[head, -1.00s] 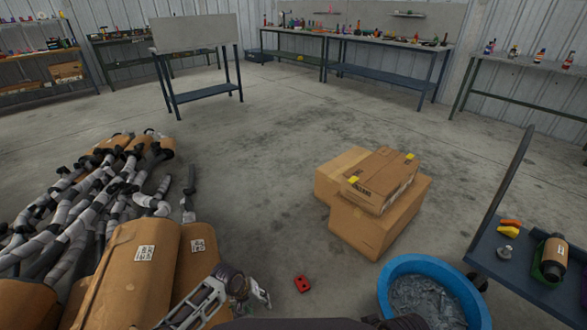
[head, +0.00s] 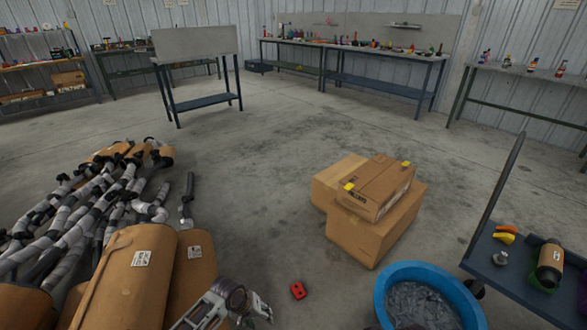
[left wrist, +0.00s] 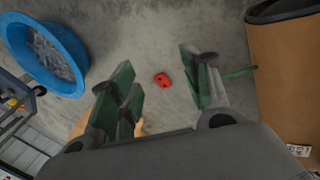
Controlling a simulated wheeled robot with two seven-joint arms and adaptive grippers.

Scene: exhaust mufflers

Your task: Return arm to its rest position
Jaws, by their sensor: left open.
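My left arm comes in at the bottom of the head view, and its gripper (head: 262,308) hangs beside the brown mufflers (head: 133,275), to their right. In the left wrist view the two green-padded fingers of this gripper (left wrist: 163,88) stand wide apart with nothing held between them. A small red part (head: 298,290) lies on the floor, apart from the fingers; it also shows between them in the left wrist view (left wrist: 162,79). A brown muffler (left wrist: 284,85) stands at the right of that view. My right gripper is not in view.
Grey-wrapped pipes (head: 75,215) crowd the left. Cardboard boxes (head: 375,225) stand right of centre. A blue tub (head: 381,300) is in front of them, beside a dark cart (head: 482,258) with a muffler-like canister (head: 550,263). The middle floor is clear. Workbenches line the back wall.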

